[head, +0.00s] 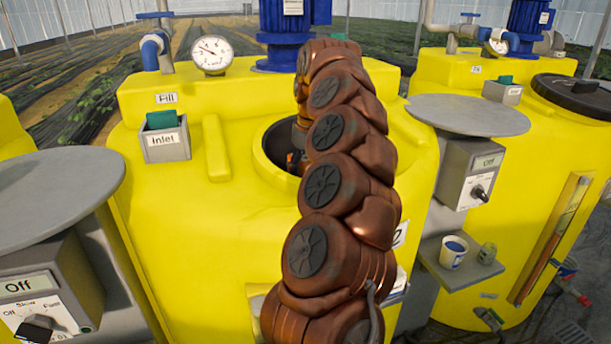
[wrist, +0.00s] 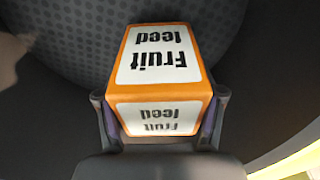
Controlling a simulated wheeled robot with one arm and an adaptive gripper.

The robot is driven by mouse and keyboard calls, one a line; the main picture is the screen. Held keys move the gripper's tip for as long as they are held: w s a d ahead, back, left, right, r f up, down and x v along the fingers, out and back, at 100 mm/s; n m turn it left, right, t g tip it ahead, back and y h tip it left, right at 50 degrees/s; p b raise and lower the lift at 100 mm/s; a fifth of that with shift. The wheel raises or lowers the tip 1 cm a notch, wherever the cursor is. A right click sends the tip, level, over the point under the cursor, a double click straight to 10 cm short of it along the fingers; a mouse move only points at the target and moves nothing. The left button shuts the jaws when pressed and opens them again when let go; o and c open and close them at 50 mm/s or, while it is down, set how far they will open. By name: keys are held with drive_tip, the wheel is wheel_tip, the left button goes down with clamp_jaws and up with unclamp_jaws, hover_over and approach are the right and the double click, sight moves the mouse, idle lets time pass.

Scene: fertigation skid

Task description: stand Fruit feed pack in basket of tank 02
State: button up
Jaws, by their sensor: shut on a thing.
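The Fruit feed pack (wrist: 158,75) is an orange box with white labels, whose lettering is upside down in the wrist view. My gripper (wrist: 160,112) is shut on it, with one finger on each side. Behind the pack in the wrist view is a dark grey dotted surface (wrist: 75,60), apparently the basket; I cannot tell whether the pack touches it. In the head view my arm reaches into the round dark opening (head: 268,168) of the yellow middle tank (head: 220,260). Its number label is mostly hidden by my arm, with a "2" showing. The gripper is largely hidden there.
A grey box marked Inlet (head: 166,143) with a green block and a pressure gauge (head: 211,54) stand on the tank top. A blue pump (head: 285,25) rises behind the opening. Round grey tables (head: 468,115) and switch boxes flank the tank. A small cup (head: 454,252) stands on a shelf at right.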

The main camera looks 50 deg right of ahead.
drive_tip(key=shift+f, duration=0.95)
drive_tip(key=o, duration=1.8)
drive_tip(key=r, duration=0.5)
drive_tip(key=shift+s+r+b, duration=0.3)
drive_tip(key=shift+s+r, duration=0.1)
drive_tip(key=shift+s+r+p, duration=0.25)
drive_tip(key=shift+r+p, duration=0.55)
drive_tip(key=shift+r, duration=0.7)
drive_tip(key=shift+s+r+p, duration=0.2)
drive_tip(key=shift+r+p, duration=0.55)
drive_tip(key=shift+r, duration=0.75)
